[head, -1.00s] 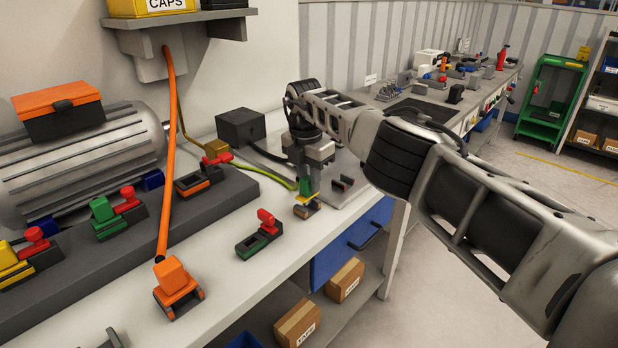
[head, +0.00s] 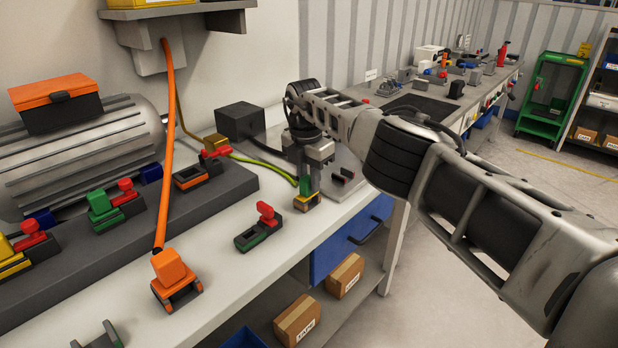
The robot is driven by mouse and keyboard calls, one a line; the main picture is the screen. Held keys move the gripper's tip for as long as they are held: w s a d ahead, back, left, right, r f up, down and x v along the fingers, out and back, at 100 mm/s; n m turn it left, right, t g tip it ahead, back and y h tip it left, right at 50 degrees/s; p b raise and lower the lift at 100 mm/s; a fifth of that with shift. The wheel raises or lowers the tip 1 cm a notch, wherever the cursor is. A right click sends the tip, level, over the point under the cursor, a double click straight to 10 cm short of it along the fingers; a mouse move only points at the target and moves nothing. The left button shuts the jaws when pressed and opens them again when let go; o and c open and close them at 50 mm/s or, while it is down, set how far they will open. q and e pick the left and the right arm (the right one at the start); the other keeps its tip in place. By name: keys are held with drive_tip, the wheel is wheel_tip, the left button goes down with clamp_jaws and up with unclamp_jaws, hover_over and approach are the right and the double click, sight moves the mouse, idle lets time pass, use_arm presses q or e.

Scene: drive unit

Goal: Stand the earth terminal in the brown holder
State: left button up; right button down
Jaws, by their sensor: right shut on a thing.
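The earth terminal (head: 305,186) is a small green and yellow plug, with a green-yellow cable running to it from the left. My right gripper (head: 308,178) points down and is shut on it. The brown holder (head: 301,205) is a small block on the white bench, directly below the terminal. The terminal's lower end meets the holder's top in the picture; I cannot tell how deep it sits. The gripper hides the terminal's upper part. My left gripper is not in view.
A holder with a red clamp (head: 258,228) stands in front on the bench (head: 225,285). An orange plug on an orange cable (head: 174,272) stands further left. A dark box (head: 240,124) is behind. A grey plate with small dark blocks (head: 345,178) lies right of the gripper.

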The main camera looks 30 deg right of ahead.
drive_tip(key=c, duration=1.3)
unclamp_jaws()
drive_tip(key=shift+o, duration=0.9)
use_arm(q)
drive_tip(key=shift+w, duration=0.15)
use_arm(e)
drive_tip(key=r, duration=0.9)
drive_tip(key=shift+a+r, duration=0.3)
wheel_tip(320, 180, up, 5)
drive_tip(key=p, duration=0.2)
hover_over(307, 177)
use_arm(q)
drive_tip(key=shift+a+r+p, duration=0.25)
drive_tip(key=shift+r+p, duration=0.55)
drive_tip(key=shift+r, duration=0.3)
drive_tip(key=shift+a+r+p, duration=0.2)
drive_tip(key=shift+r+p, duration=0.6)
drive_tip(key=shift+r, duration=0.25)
use_arm(e)
wheel_tip(307, 177, up, 6)
drive_tip(key=shift+s+a+r, duration=0.15)
drive_tip(key=shift+a, duration=0.1)
